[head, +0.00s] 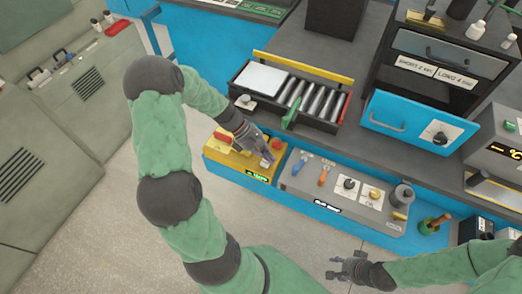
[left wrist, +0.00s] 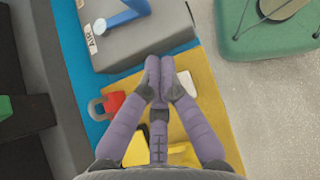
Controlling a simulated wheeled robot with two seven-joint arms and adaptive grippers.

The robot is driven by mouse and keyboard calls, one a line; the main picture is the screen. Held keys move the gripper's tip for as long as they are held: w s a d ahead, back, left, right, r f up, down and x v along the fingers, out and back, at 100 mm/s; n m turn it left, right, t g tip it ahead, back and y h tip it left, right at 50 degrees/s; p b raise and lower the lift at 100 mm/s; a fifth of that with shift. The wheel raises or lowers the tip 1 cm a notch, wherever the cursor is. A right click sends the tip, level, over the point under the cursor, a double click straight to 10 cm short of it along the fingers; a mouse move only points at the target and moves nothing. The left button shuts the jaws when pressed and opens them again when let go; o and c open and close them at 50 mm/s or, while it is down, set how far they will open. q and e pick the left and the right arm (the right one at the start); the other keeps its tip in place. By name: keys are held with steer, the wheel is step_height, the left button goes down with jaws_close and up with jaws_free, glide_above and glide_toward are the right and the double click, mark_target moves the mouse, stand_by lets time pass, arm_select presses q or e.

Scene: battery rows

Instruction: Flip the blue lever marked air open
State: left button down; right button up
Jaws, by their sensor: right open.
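The blue lever (head: 303,157) stands on the left end of the grey control panel (head: 290,184). In the left wrist view the blue lever (left wrist: 122,18) is at the top, beside a label reading AIR (left wrist: 91,40). My left gripper (head: 268,160) is over the yellow box, just left of the panel and apart from the lever. In the left wrist view my left gripper's fingertips (left wrist: 159,68) are together, with nothing seen between them. My right gripper (head: 338,268) is open and empty in front of the panel, low in the head view.
An orange lever (head: 324,174) and knobs sit right of the blue lever. The yellow box (head: 220,158) carries a red padlock (left wrist: 113,104). A roller conveyor (head: 302,97) lies behind. A green-handled tool (head: 434,222) stands at the right.

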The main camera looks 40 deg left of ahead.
mark_target(287, 175)
arm_select(q)
steer(key=d, duration=0.1)
steer(key=d+f+b, duration=0.1)
steer(key=d, duration=0.1)
steer(key=w+d, duration=0.1)
steer(key=shift+d+f, duration=0.2)
steer(key=shift+d, duration=0.05)
steer(key=shift+w+d+r+b, duration=0.1)
steer(key=shift+w+d+b, duration=0.05)
steer(key=shift+d+b, duration=0.25)
steer(key=d+p, duration=0.2)
steer(key=shift+d+r+p, duration=0.1)
steer(key=shift+r+p, duration=0.05)
steer(key=shift+p, duration=0.25)
steer(key=shift+s, duration=0.2)
steer(key=shift+d, duration=0.15)
